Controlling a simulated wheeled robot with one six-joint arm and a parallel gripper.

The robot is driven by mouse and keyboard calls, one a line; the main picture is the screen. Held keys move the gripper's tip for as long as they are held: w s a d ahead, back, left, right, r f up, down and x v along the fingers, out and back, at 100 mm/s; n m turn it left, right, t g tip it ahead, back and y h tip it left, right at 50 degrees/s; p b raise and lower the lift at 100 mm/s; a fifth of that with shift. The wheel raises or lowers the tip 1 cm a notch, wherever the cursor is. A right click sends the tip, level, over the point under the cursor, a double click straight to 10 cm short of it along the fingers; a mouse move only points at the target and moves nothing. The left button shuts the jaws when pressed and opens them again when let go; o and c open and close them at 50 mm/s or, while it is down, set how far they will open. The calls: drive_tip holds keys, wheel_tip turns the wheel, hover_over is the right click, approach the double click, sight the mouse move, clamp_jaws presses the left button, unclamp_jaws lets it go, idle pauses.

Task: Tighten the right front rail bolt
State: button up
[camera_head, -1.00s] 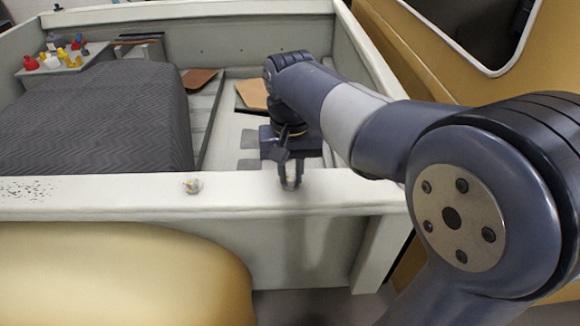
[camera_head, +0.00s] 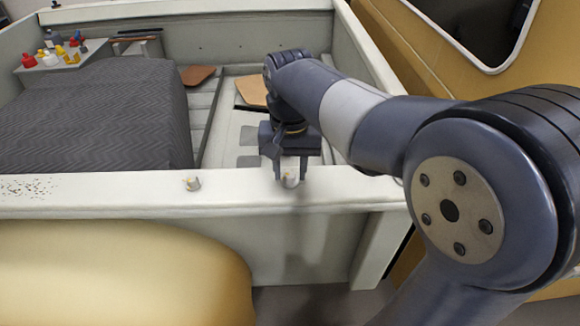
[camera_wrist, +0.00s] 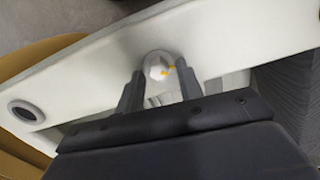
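The right front rail bolt (camera_head: 291,180) is a small pale hex head on top of the white front rail (camera_head: 120,190). In the wrist view the bolt (camera_wrist: 157,66) shows an orange mark on its right side. My gripper (camera_head: 291,178) points down over it, with one finger on either side. In the wrist view my gripper (camera_wrist: 159,76) is open, with a small gap seen between each finger and the bolt. Whether the fingers reach down to the head's full depth cannot be told. A second bolt (camera_head: 192,184) sits farther left on the rail.
A dark quilted block (camera_head: 90,120) fills the left of the shell. A tan wall with a window (camera_head: 540,60) is at the right. A round dark-centred fitting (camera_wrist: 25,112) shows in the wrist view.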

sight(290, 173)
drive_tip(key=shift+o, duration=0.4)
drive_tip(key=shift+r, duration=0.1)
drive_tip(key=shift+r, duration=0.35)
wheel_tip(290, 173, up, 10)
wheel_tip(290, 173, down, 11)
drive_tip(key=shift+r, duration=0.15)
idle(0.5)
